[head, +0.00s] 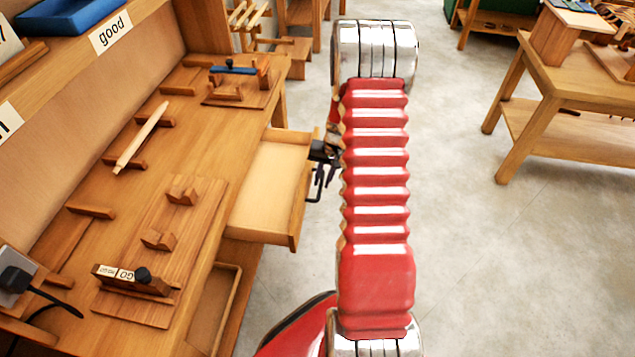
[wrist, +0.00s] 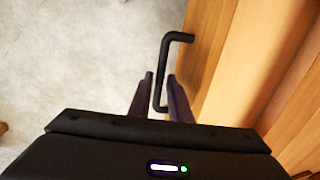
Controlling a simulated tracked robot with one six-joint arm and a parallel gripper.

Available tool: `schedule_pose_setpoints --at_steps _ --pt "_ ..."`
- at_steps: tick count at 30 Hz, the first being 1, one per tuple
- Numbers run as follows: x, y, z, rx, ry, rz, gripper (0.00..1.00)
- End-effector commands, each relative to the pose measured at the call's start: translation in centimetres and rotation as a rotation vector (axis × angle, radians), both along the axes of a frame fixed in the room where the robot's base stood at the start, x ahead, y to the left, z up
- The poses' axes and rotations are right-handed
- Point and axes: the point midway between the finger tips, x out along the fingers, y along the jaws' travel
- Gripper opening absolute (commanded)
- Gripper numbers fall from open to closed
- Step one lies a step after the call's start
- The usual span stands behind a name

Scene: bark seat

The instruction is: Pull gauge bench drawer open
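The gauge bench (head: 150,190) is a wooden workbench on the left in the head view. Its drawer (head: 299,212) stands pulled out from the bench's right side, and its visible inside is bare. The drawer front also shows in the wrist view (wrist: 212,60). A black bar handle (head: 311,190) is on the front, and it shows clearly in the wrist view (wrist: 165,55). My gripper (wrist: 160,76) has its two dark fingers apart, one on each side of the handle bar, with slim gaps visible. In the head view my red arm partly hides the gripper.
On the bench top are a wooden board with a GO gauge (head: 130,278), a pale rod (head: 142,135) and a blue-topped fixture (head: 235,72). Another wooden table (head: 560,85) stands at the right. Grey floor (head: 480,250) lies clear between them.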

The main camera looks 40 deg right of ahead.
Motion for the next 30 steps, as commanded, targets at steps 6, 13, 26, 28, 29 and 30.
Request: schedule_pose_setpoints --at_steps 6,13,26,28,29,30 --pt "0.1 -0.1 0.0 -0.002 -0.002 -0.001 0.19" --pt "0.0 -0.3 0.9 -0.004 -0.004 -0.001 0.19" --pt "-0.9 -1.1 7.2 -0.005 -0.005 -0.001 0.19" --pt "-1.0 -1.3 8.4 -0.005 -0.005 0.0 0.19" --pt "-1.1 -1.3 8.9 -0.005 -0.005 0.0 0.19" --pt "-1.2 -1.4 9.6 -0.005 -0.004 0.001 0.19"
